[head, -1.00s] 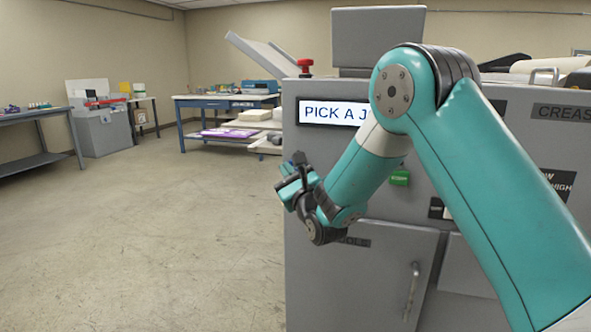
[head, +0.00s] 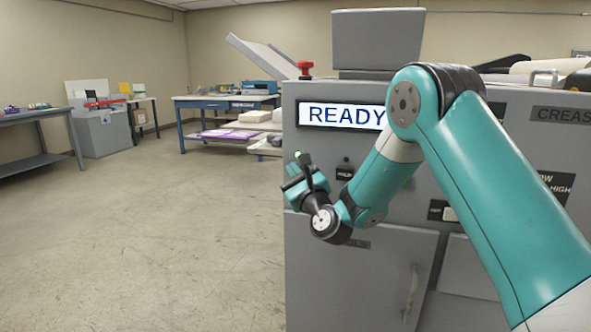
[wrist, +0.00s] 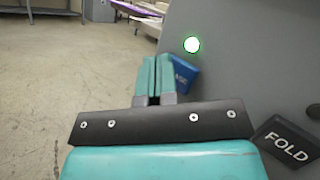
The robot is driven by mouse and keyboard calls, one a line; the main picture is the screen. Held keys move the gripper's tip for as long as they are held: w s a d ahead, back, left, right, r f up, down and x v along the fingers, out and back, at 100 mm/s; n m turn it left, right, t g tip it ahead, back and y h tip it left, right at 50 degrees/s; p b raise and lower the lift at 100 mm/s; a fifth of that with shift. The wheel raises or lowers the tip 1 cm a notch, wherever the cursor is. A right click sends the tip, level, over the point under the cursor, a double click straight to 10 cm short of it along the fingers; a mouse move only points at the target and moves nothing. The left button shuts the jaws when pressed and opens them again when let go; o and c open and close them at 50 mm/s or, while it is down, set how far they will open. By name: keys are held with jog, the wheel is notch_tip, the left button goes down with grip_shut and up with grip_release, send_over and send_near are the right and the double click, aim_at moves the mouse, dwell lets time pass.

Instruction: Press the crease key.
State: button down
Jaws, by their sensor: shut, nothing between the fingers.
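The crease key is the blue key (wrist: 185,78) on the grey machine panel in the wrist view; only the letters "ASE" show. My gripper's fingers hide its left part. My gripper (wrist: 160,62) is shut and empty, its two teal fingers side by side. Its tips are right at the key, but I cannot tell whether they touch it. In the head view my gripper (head: 292,190) is at the machine's left front edge, and the key cannot be made out there. The machine's display (head: 340,115) reads "READY".
A bright green-lit lamp (wrist: 192,45) sits just above the key. A dark "FOLD" label (wrist: 288,141) is at lower right. A red button (head: 305,68) stands on the machine (head: 385,265). Open floor lies left, with a blue table (head: 220,103) behind.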

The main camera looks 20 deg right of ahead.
jog(key=s+a+p, duration=0.1)
jog(key=s+a, duration=0.3)
jog(key=s, duration=0.1)
jog(key=shift+s+a, duration=0.2)
jog(key=shift+s, duration=0.2)
dwell(0.4)
